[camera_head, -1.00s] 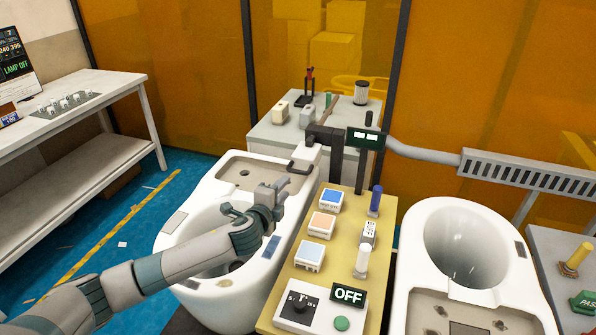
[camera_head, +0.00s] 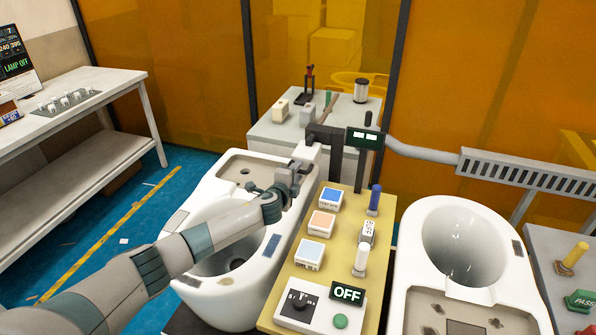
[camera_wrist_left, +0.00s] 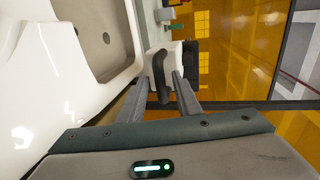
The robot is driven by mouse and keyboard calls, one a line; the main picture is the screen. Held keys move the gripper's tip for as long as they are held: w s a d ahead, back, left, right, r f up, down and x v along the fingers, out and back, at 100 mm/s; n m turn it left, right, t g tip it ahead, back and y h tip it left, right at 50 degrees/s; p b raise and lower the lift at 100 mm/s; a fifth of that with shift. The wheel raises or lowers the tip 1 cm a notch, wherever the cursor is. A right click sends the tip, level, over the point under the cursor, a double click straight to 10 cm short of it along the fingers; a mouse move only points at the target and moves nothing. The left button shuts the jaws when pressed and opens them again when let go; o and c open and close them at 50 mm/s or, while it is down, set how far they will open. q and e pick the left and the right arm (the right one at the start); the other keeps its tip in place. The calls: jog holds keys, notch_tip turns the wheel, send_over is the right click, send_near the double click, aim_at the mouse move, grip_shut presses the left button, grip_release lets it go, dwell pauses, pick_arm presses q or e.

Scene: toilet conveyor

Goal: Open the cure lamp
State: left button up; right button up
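The cure lamp's white head (camera_head: 306,152) hangs on a dark post (camera_head: 337,152) at the back of the yellow console, over the far rim of the left toilet bowl (camera_head: 218,215). Its dark handle (camera_wrist_left: 162,78) shows in the left wrist view. My left gripper (camera_head: 297,172) is just below and in front of the lamp head. In the left wrist view its fingers (camera_wrist_left: 162,88) stand apart on either side of the handle, and I see no clear grip on it. The head view hides the handle behind the gripper. My right gripper is not in view.
The yellow console (camera_head: 329,251) carries several coloured buttons, a knob box and an OFF sign (camera_head: 347,294). A second toilet bowl (camera_head: 463,240) stands to the right. A grey table (camera_head: 270,137) with small items stands behind.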

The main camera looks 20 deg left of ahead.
pick_arm(q)
jog(key=shift+w+f, duration=0.15)
jog(key=shift+w, duration=0.5)
jog(key=shift+c, duration=0.4)
grip_shut()
